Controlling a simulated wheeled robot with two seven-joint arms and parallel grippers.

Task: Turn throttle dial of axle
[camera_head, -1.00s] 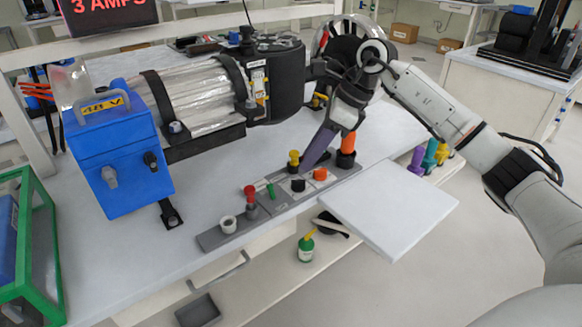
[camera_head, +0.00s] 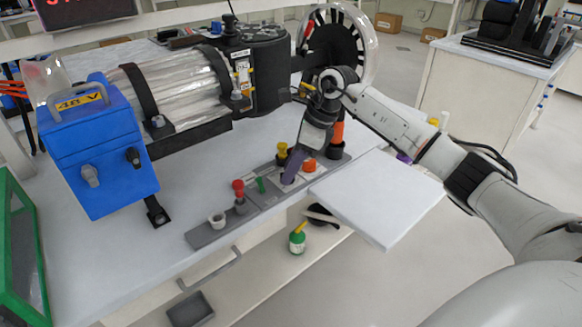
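A grey control panel (camera_head: 208,237) lies along the bench's front edge. It carries a white ring-shaped part, a red knob (camera_head: 239,191), a green switch (camera_head: 261,185), a yellow knob (camera_head: 282,153), an orange button (camera_head: 309,166) and a tall orange handle (camera_head: 337,133). My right gripper (camera_head: 291,172) points down at the panel between the green switch and the orange button. Its purple fingers cover the spot of the black dial, which is hidden now. I cannot tell whether they grip it. The axle rig, with a silver-wrapped cylinder (camera_head: 182,86), stands behind. My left gripper is out of view.
A blue 48 V box (camera_head: 97,155) stands at the left, beside a green-framed case (camera_head: 22,240). A white board (camera_head: 375,195) juts out in front of the panel. A green bottle (camera_head: 297,240) stands on the lower shelf. The bench's front left is clear.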

